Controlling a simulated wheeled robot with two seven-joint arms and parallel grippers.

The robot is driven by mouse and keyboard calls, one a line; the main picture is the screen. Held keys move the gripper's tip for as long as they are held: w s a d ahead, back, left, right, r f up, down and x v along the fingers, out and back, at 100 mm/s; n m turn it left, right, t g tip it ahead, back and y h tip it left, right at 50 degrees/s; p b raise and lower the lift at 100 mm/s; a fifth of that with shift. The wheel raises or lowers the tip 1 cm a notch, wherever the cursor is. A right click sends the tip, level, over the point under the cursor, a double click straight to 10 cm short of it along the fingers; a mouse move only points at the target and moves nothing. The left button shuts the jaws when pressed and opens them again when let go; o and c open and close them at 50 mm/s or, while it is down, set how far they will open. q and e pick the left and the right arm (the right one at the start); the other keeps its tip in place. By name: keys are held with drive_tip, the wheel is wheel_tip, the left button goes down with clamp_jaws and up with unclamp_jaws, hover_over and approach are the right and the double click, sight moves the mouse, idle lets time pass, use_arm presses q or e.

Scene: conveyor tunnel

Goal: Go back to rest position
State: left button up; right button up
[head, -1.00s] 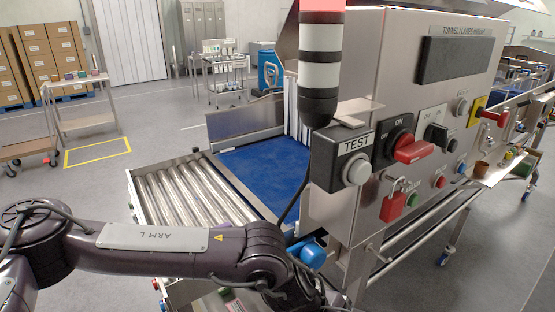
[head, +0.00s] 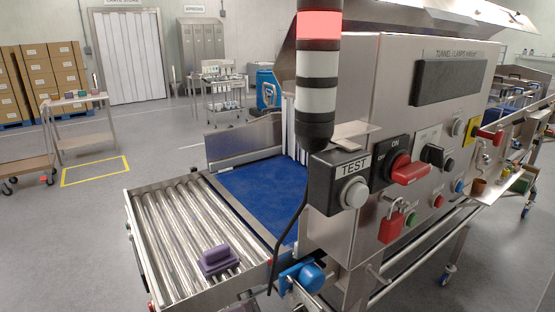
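Neither of my grippers shows in the head view now, and none of my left arm is in the picture. The tunnel machine (head: 345,240) stands at centre right with its control panel facing me. On it are a grey TEST button (head: 354,192), a red rotary switch (head: 409,171) at the ON/OFF plate, and a red padlock (head: 392,222). The signal tower (head: 317,66) on its near corner has a red top segment that looks lit.
A purple block (head: 218,261) lies on the roller conveyor (head: 172,222), which leads to the blue belt (head: 243,188). A blue knob (head: 312,276) sticks out at the machine's lower near corner. A cart (head: 84,122) and stacked boxes stand back left.

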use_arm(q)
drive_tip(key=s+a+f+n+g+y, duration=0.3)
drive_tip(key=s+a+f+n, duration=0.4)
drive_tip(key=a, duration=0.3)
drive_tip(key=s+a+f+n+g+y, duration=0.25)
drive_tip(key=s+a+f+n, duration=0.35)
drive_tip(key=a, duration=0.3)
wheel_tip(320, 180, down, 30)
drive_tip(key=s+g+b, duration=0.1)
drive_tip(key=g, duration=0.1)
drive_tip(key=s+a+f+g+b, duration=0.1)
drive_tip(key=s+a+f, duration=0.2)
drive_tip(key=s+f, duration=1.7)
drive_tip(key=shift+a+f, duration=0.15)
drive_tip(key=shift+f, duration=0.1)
